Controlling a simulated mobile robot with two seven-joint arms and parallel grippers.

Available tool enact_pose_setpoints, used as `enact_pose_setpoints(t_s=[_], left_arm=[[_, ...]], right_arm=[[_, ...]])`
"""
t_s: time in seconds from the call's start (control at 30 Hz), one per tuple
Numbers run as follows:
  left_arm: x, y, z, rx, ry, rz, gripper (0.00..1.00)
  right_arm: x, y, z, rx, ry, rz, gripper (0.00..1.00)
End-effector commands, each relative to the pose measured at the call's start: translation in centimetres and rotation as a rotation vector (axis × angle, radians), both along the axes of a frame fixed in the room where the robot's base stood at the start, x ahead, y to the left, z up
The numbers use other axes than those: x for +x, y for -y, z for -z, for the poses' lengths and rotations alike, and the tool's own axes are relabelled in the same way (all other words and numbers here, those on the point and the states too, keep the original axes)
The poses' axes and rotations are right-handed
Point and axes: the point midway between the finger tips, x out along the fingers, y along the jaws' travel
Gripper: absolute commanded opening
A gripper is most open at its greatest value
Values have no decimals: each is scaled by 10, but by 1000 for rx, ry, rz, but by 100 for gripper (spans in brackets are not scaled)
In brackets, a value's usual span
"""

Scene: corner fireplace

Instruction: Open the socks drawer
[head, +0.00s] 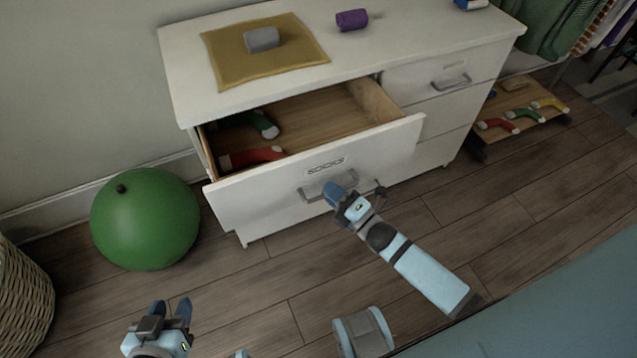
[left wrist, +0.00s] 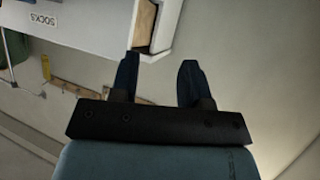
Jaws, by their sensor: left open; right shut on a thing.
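The socks drawer (head: 245,199), with a "SOCKS" label on its white front, is pulled well out of the white dresser (head: 440,59). Inside it lie a green sock (head: 262,124) and a red sock (head: 255,157) at the left. My right gripper (head: 338,196) is at the drawer's grey handle (head: 312,193) and shut on it. My left gripper (head: 172,310) is open and empty, low at the left, apart from the drawer. In the left wrist view, its two fingers (left wrist: 157,82) stand apart, with the drawer front (left wrist: 88,22) beyond them.
A green ball (head: 145,220) sits on the floor left of the dresser, near a wicker basket (head: 22,295). A mustard cloth (head: 225,60) with a grey roll and a purple roll (head: 352,19) lie on top. A low wooden rack (head: 520,100) with socks stands at right.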

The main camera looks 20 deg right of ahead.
Motion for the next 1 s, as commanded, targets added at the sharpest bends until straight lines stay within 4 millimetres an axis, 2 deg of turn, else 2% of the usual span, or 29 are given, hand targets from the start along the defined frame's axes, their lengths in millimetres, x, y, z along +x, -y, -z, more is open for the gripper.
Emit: enact_pose_setpoints(t_s=[0.2,0.4,0.9,0.93,1.0], left_arm=[[0,-1,-6,12,-9,-2,43],[-1,-3,-1,21,-22,-6,43],[-1,-4,-1,23,-23,-7,43],[-1,-4,-1,23,-23,-7,43],[-1,-3,-1,22,-23,-6,43]], right_arm=[[-33,5,-3,1,0,-1,0],[-50,6,-2,0,2,-1,0],[-55,6,-1,0,2,-1,0],[-55,6,-1,1,2,-1,20],[-55,6,-1,0,2,-1,36]])
